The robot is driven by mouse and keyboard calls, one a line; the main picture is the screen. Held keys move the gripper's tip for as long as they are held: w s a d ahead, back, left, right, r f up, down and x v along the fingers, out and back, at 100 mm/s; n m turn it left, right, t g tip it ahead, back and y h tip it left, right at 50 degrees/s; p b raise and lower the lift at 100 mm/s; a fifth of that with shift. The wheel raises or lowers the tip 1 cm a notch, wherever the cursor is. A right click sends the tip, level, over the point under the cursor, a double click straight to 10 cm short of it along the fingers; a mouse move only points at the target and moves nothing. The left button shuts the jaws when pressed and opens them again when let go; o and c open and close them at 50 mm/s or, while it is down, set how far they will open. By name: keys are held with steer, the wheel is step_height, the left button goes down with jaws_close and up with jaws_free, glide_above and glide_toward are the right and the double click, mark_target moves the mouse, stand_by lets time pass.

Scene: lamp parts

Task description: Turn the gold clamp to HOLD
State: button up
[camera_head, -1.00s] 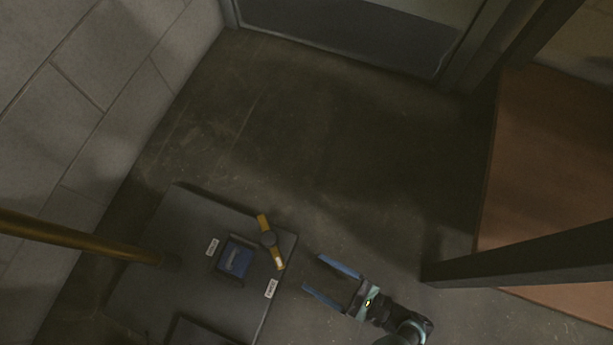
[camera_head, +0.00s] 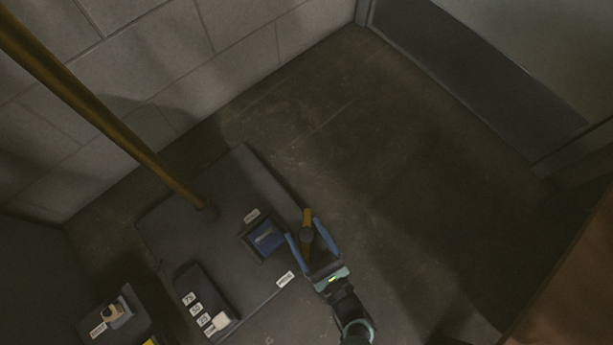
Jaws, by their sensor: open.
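The gold clamp (camera_head: 308,216) is a short bar on a dark round hub at the right edge of the dark base plate (camera_head: 172,235). Its upper end points up in the picture; its lower end is hidden by my gripper. My gripper (camera_head: 304,231) is open, with one blue finger on each side of the clamp's hub. I cannot tell whether the fingers touch it. One small white label (camera_head: 252,215) is up and left of the clamp, and another (camera_head: 285,279) is below left. Their lettering is too small to read.
A blue block in a dark frame (camera_head: 265,238) sits just left of my gripper. A gold pole (camera_head: 150,160) rises from the plate. A dark strip with several numbered labels and a white knob (camera_head: 217,323) lies lower left. Floor to the right is clear.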

steer(key=shift+w+a, duration=0.1)
steer(key=shift+w, duration=0.1)
jaws_close()
stand_by(0.3)
stand_by(1.1)
